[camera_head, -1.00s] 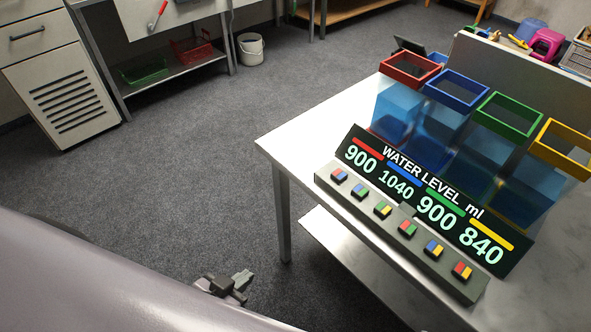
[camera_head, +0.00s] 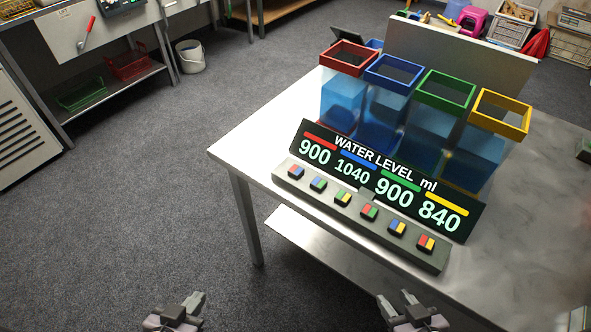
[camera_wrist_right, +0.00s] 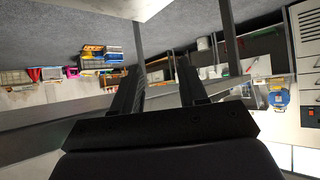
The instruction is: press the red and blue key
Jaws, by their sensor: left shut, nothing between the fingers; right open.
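The red and blue key (camera_head: 296,172) is at the left end of the grey key panel (camera_head: 345,212) on the metal table, below the 900 reading with the red bar. Both its halves are visible and nothing covers it. My left gripper (camera_head: 194,303) is shut and empty at the bottom of the head view, low and left of the panel, apart from it. My right gripper (camera_head: 396,303) is open and empty at the bottom, below the panel's right part. In the right wrist view its two fingers (camera_wrist_right: 157,85) stand apart with nothing between them.
The water level display (camera_head: 385,180) stands behind the keys, reading 900, 1040, 900 and 840. Behind it are tanks with red (camera_head: 349,58), blue (camera_head: 395,75), green (camera_head: 444,90) and yellow (camera_head: 500,113) rims. Several other two-colour keys share the panel. The table's (camera_head: 238,153) front left corner is bare.

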